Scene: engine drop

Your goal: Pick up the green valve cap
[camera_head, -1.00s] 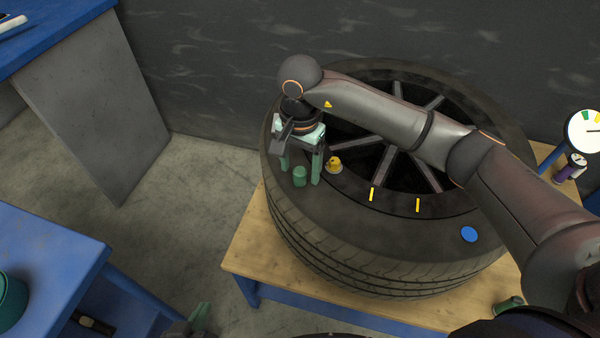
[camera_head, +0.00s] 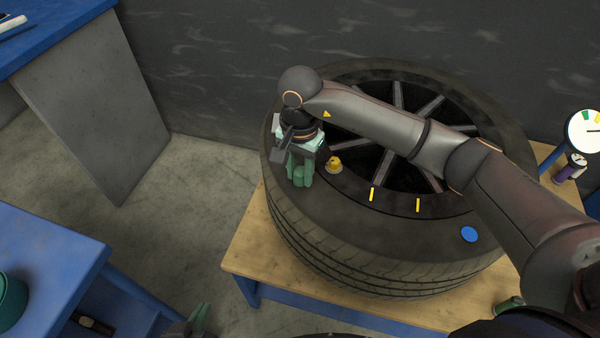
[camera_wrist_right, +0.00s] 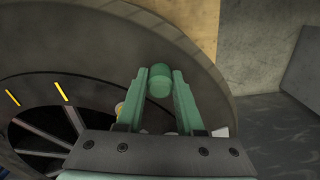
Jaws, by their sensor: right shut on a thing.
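The green valve cap (camera_head: 300,175) is at the left side of the tyre (camera_head: 330,230) in the head view, between the fingers of my right gripper (camera_head: 301,178). In the right wrist view the cap (camera_wrist_right: 160,80) shows as a green cylinder between the fingertips of that gripper (camera_wrist_right: 160,86), which is shut on it. Whether the cap still touches the tyre is unclear. My left gripper (camera_head: 200,318) shows only partly at the bottom edge of the head view, its fingers seen at an angle.
A yellow fitting (camera_head: 333,164) stands on the tyre right beside my right gripper. The tyre lies on a wooden table (camera_head: 240,262). Yellow strips (camera_head: 372,194) and a blue disc (camera_head: 469,234) are on the tyre. A gauge (camera_head: 584,131) and spray can (camera_head: 570,168) stand at the right.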

